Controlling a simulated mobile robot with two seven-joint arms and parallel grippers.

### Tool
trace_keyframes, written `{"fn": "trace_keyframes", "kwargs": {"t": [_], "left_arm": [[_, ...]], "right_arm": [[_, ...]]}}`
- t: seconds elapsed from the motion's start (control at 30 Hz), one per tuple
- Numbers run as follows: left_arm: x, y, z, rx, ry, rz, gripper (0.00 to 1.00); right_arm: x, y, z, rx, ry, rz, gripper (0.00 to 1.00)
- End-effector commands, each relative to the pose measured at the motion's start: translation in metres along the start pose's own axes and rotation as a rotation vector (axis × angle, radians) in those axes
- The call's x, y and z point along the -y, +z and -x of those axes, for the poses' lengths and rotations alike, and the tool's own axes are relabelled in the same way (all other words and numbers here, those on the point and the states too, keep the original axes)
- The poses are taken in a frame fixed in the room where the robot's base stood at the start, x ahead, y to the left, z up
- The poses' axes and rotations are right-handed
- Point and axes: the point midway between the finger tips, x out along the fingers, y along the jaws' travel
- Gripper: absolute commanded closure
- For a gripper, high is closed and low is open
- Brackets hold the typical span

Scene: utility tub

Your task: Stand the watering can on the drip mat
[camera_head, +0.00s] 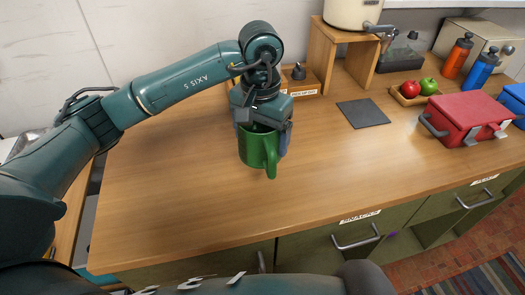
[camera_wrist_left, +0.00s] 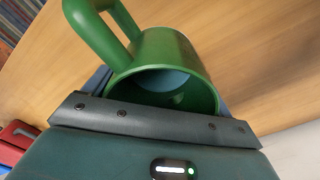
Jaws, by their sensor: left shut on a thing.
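The green watering can (camera_head: 256,150) is mug-like, with an open top and a thick loop handle. My left gripper (camera_head: 262,122) is shut on it from above, near the rim. The can looks upright over the bare counter; I cannot tell whether its base touches the wood. In the left wrist view the can (camera_wrist_left: 165,62) sits between the jaws, handle at upper left, inside partly visible. The drip mat (camera_head: 363,113), a flat dark grey square, lies empty on the counter to the right of the can. My right gripper is not in view.
Right of the mat are a fruit tray (camera_head: 408,99) with a red and a green apple and a red box (camera_head: 466,118). A wooden stand (camera_head: 326,60) and a small labelled wooden holder (camera_head: 305,86) stand behind. The counter (camera_head: 345,165) between can and mat is clear.

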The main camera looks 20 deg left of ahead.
Motion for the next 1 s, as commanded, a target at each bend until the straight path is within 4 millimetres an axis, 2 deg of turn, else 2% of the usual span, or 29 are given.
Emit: {"fn": "trace_keyframes", "kwargs": {"t": [0.2, 0.43, 0.83, 0.87, 1.0], "left_arm": [[0.000, 0.000, -0.019, -0.001, 0.000, 0.001, 0.44], [0.000, 0.000, -0.049, 0.001, 0.001, 0.002, 0.44], [0.000, -0.001, -0.058, -0.004, 0.000, 0.001, 0.44], [0.000, 0.000, -0.057, -0.002, 0.000, 0.001, 0.14], [0.000, 0.000, -0.056, -0.002, 0.000, 0.001, 0.03]], "right_arm": [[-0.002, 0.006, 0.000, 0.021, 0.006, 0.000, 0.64], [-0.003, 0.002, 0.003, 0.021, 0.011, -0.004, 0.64], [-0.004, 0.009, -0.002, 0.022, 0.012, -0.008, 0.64], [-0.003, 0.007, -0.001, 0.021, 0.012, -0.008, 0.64], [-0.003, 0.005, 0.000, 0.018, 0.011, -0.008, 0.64]]}}
